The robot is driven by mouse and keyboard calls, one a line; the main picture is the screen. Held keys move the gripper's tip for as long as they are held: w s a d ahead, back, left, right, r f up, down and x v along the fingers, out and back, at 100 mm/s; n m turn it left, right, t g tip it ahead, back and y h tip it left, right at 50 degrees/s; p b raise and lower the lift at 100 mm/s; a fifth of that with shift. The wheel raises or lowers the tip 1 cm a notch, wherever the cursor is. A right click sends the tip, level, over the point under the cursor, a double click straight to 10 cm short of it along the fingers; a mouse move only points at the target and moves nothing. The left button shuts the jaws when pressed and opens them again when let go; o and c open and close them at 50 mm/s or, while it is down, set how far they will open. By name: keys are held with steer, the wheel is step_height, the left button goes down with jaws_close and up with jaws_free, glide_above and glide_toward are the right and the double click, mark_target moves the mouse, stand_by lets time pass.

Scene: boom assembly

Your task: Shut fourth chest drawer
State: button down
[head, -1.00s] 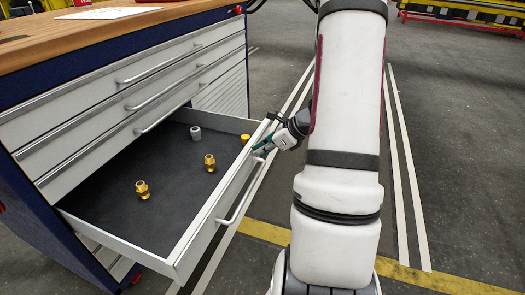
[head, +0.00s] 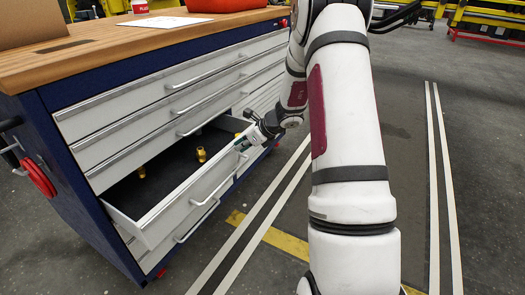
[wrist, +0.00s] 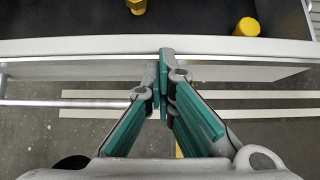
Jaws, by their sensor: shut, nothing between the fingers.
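The fourth chest drawer (head: 160,214) is pulled part way out of the blue and grey chest (head: 62,165). Its dark inside holds brass fittings, one of them (head: 201,154) near the middle. My gripper (head: 241,146) is at the far end of the drawer's front, by its top edge. In the wrist view my gripper (wrist: 168,62) is shut, its green-padded fingers together and empty, with the tips at the drawer's front edge (wrist: 90,46). I cannot tell whether they press on it. The drawer's bar handle (wrist: 60,103) lies to the left of the fingers.
The closed drawers above have bar handles. The wooden top (head: 130,50) carries a white sheet (head: 166,22) and a red object (head: 225,4). A red wheel-like part (head: 38,177) is on the chest's left side. Floor to the right is clear, with white and yellow lines.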

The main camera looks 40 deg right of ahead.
steer(key=w+a+p, duration=0.1)
steer(key=w, duration=0.3)
steer(key=w+a+p, duration=0.1)
steer(key=w+a, duration=0.1)
steer(key=w, duration=0.2)
steer(key=w+a+p, duration=0.1)
steer(key=w, duration=0.3)
steer(key=shift+w+a+f+p, duration=0.1)
steer(key=shift+a+p, duration=0.1)
steer(key=shift+p, duration=0.1)
